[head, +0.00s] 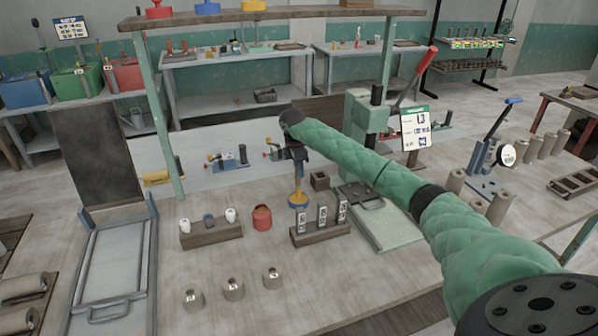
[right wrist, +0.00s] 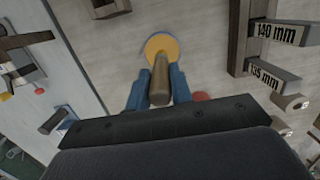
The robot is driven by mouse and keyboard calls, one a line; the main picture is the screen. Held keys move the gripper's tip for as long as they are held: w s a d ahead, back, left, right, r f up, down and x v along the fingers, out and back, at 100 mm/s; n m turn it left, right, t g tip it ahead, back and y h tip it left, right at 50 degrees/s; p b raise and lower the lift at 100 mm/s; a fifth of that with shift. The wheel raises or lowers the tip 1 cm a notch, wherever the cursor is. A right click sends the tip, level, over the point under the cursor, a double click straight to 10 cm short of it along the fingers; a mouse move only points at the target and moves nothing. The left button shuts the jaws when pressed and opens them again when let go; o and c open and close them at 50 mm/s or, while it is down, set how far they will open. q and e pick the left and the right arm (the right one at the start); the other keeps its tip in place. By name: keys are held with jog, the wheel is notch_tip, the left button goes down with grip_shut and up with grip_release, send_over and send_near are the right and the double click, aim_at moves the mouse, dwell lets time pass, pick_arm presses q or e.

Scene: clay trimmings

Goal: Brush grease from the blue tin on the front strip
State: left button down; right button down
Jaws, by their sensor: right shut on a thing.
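My right gripper (head: 298,178) comes down at the middle of the bench on the green-sleeved arm. In the right wrist view its blue fingers (right wrist: 157,88) are shut on a brown wooden handle (right wrist: 161,72), apparently the brush. Directly below is a round tin with a yellow top and a bluish edge (right wrist: 159,43), apparently the blue tin of grease; in the head view the tin (head: 298,201) stands just under the fingers. I cannot tell whether the bristles touch the grease. A red tin (head: 262,219) stands to its left. I cannot make out which piece is the front strip. My left gripper is not in view.
A wooden block (head: 319,234) with several labelled uprights stands close to the right. A wooden stand (head: 211,232) with three small cups is at the left. Three clay cylinders (head: 233,289) stand in front. A green-grey plate (head: 385,226) lies further right. The bench front is fairly clear.

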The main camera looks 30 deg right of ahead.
jog(key=shift+r+p, duration=0.85)
jog(key=shift+r, duration=1.8)
